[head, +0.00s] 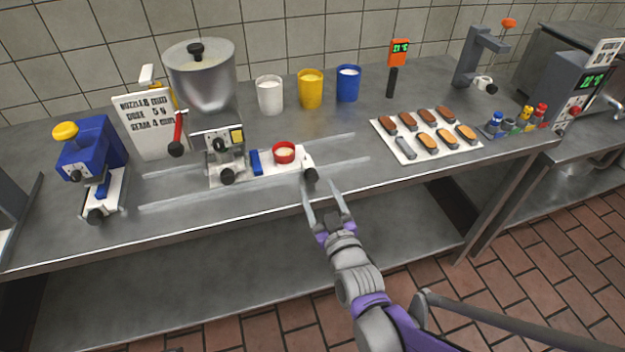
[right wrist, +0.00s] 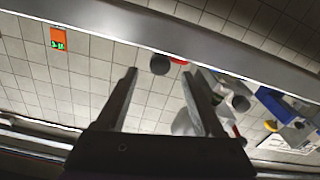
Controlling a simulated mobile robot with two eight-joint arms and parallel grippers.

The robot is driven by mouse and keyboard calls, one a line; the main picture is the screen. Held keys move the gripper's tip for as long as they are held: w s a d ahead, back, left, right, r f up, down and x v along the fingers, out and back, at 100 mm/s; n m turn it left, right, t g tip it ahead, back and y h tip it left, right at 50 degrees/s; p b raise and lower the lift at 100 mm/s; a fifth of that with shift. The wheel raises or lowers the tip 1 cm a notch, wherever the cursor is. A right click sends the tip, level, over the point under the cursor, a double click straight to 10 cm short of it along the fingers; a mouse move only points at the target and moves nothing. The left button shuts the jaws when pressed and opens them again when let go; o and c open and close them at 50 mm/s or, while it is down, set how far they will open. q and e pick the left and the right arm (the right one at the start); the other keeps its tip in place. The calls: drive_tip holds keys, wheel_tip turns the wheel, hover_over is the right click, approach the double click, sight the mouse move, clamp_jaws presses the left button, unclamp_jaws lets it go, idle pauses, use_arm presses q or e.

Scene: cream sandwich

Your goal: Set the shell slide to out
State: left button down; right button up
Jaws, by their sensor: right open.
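The shell slide is most likely the white plate (head: 266,168) that reaches right from under the steel hopper machine (head: 202,75). It carries a red ring with pale filling (head: 284,152) and a blue block (head: 255,162). A black knob (head: 310,175) sits at its right end; it also shows in the right wrist view (right wrist: 160,64). My right gripper (head: 319,187) is open and empty just in front of the knob. In the right wrist view the knob appears between the fingertips (right wrist: 160,72); I cannot tell whether they touch it. My left gripper is not in view.
A blue machine (head: 93,150) with a white slide (head: 105,195) stands left. White (head: 269,95), yellow (head: 310,89) and blue (head: 347,83) tubs stand behind. A tray of shells (head: 405,155) lies right. Pale rail lines cross the counter, whose front edge is near my gripper.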

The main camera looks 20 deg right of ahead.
sight(313, 179)
drive_tip(key=w, duration=0.6)
drive_tip(key=shift+a, duration=0.1)
drive_tip(key=shift+c, duration=0.2)
clamp_jaws()
idle(1.1)
